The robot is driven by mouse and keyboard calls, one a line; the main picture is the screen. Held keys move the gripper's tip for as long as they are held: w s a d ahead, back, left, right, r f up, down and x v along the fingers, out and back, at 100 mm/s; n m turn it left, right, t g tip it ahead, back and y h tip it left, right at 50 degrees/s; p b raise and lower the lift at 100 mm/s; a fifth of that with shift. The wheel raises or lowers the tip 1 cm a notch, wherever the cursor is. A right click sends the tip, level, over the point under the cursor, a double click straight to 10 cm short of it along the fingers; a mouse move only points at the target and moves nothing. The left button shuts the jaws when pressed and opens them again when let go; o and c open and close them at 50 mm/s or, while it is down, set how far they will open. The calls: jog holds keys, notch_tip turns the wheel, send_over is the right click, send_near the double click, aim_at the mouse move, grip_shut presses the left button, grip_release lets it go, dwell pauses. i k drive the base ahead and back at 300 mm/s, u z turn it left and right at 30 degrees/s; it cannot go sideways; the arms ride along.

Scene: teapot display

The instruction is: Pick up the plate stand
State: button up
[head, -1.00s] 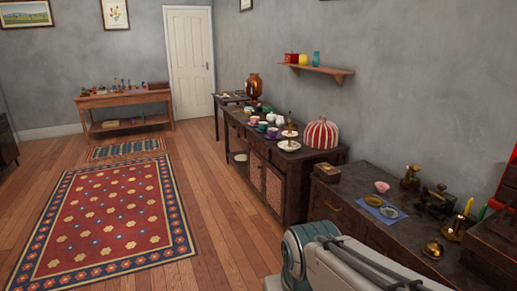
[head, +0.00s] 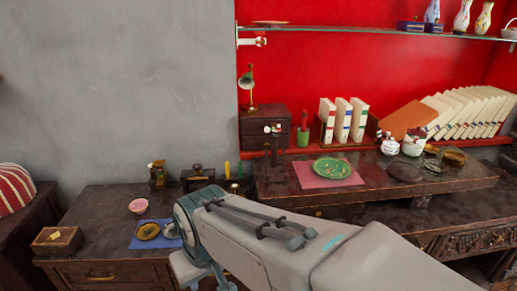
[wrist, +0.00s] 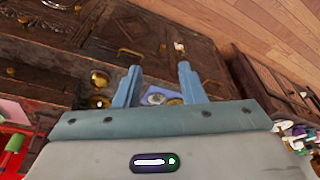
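I cannot make out a plate stand for certain in the current views. A green plate (head: 332,170) lies on a pink mat (head: 306,177) on the right-hand dark cabinet. Two small dishes, one yellowish (head: 147,231) and one grey (head: 170,231), lie on a blue mat (head: 141,243) on the lower cabinet. My gripper (wrist: 158,80) is open in the wrist view, its two blue fingers apart with nothing held. The blue mat shows beyond and between the fingers.
A glass shelf (head: 370,32) with vases runs along the red wall. Wooden floor (wrist: 240,25) shows clear in the wrist view.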

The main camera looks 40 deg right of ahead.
aim_at(274, 173)
jog(key=z, duration=0.8)
jog(key=i, duration=0.9)
jog(key=z, duration=0.6)
